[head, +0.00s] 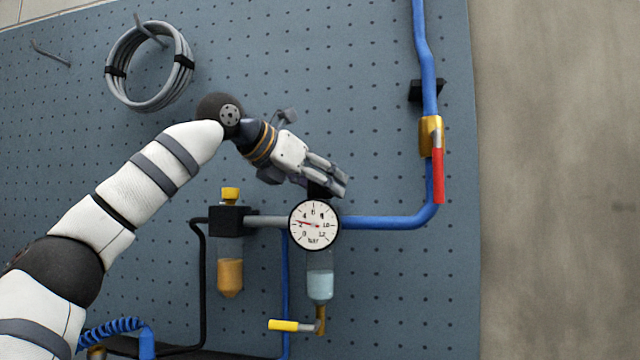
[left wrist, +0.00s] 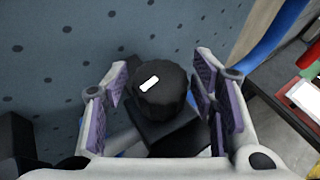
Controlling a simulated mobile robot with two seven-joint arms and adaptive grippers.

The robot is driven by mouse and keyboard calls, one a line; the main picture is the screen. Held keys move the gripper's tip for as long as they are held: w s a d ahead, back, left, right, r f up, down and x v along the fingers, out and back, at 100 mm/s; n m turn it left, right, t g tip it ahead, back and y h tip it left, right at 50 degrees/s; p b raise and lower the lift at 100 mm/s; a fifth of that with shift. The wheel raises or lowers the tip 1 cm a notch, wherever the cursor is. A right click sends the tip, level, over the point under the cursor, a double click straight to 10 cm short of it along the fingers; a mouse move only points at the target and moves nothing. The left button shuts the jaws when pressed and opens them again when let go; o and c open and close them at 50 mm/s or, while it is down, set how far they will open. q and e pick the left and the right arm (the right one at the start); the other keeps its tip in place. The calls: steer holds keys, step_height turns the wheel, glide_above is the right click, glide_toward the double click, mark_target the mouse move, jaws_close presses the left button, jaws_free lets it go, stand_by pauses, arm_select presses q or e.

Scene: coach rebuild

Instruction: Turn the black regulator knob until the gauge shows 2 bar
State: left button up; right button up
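The black regulator knob (left wrist: 162,98) has a white mark on top and sits between the fingers of my left gripper (left wrist: 162,88) in the left wrist view. The fingers are open on either side of it, with small gaps showing. In the head view my left gripper (head: 334,188) is just above the gauge, and its fingers mostly hide the knob (head: 318,191). The round white gauge (head: 314,232) faces me. Its red needle points left, close to the 2 mark, perhaps slightly above; the exact reading is too small to tell. My right gripper is not in view.
A blue pipe (head: 385,222) runs right from the gauge, up to a brass valve with a red lever (head: 438,177). A yellow-topped filter (head: 229,262) stands left, a yellow-handled drain (head: 284,325) below. A coiled grey hose (head: 113,62) hangs upper left on the pegboard (head: 400,300).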

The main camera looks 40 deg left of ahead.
arm_select(q)
steer(key=c, duration=0.8)
steer(key=shift+n+y, duration=1.5)
steer(key=shift+y, duration=0.3)
steer(key=o, duration=1.2)
steer(key=v, duration=1.2)
